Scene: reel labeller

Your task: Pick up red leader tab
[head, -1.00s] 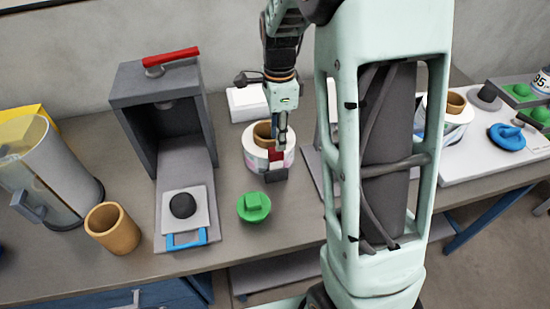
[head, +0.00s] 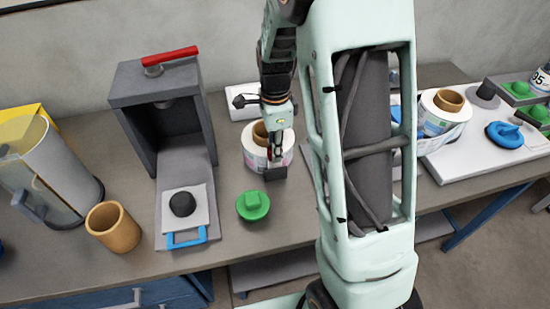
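The red leader tab (head: 270,154) shows only as a small red patch at the front of a white label reel (head: 251,157) with a brown core, in the middle of the bench. A dark grey block (head: 275,174) is just below the patch. My gripper (head: 275,153) points down at the front of the reel, with its fingertips at the tab. The fingers cover most of the tab. Whether they are open or closed on it is too small to tell.
A green knobbed piece (head: 253,206) lies in front of the reel. A grey press with a red handle (head: 171,57) stands left, with a tan cup (head: 113,227) and a clear-fronted canister (head: 60,170) beyond. Another reel (head: 445,108) stands on the right behind my arm.

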